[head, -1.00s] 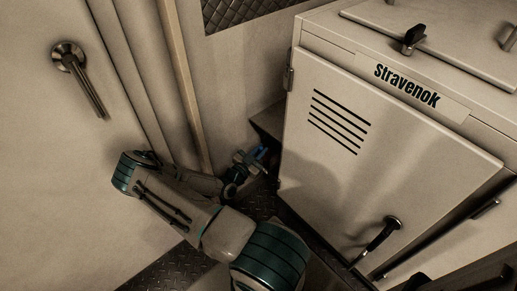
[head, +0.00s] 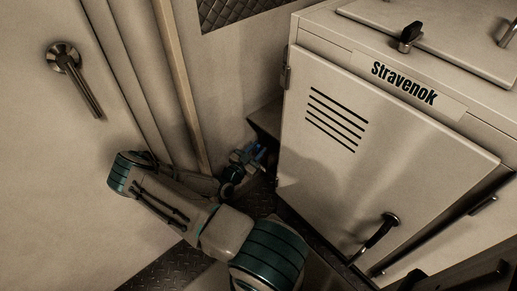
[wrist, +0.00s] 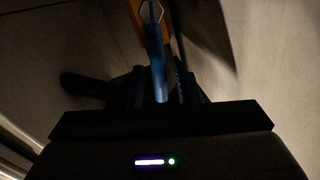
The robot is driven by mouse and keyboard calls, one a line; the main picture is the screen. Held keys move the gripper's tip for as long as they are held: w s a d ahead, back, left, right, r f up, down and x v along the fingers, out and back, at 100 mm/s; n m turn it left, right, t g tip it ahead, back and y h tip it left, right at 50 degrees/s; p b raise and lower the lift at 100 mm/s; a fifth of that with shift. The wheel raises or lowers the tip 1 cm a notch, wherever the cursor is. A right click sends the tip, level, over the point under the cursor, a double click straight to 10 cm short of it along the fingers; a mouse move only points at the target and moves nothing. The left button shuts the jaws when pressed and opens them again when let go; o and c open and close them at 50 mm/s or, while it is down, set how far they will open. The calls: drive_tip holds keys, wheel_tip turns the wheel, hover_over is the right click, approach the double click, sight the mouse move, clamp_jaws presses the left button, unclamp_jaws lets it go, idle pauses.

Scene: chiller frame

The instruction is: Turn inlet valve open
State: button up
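The inlet valve shows as a small blue handle (head: 259,152) low in the gap between the wall and the white cabinet. In the wrist view the blue lever (wrist: 158,72) runs down the middle, from a bolt and an orange-brown part (wrist: 139,14) at the top. My gripper (head: 246,157) is at the valve in the head view, small and partly hidden by my arm. In the wrist view the dark fingers of my gripper (wrist: 160,88) stand on both sides of the lever's lower end. It is too dark to tell whether they press on it.
The white cabinet (head: 385,130) marked "Stravenok" stands close to the right, with a dark door handle (head: 379,231) and a black knob (head: 410,36) on top. A pale door (head: 50,160) with a metal handle (head: 73,75) is at left. The gap between is narrow.

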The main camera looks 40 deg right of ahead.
drive_tip(key=s+a, duration=0.2)
drive_tip(key=a, duration=1.1)
drive_tip(key=shift+s+f+p, duration=0.25)
drive_tip(key=shift+p, duration=0.1)
clamp_jaws()
drive_tip(key=s+d+m+g+b, duration=0.35)
drive_tip(key=d+m+b, duration=0.65)
drive_tip(key=m+b, duration=0.8)
drive_tip(key=shift+w+d+r+m+t+p, duration=0.15)
drive_tip(key=shift+w+m+p, duration=0.25)
drive_tip(key=shift+w, duration=0.6)
drive_tip(key=shift+w+d+m+t+p, duration=0.1)
drive_tip(key=shift+w+m+p, duration=0.3)
drive_tip(key=shift+w, duration=0.55)
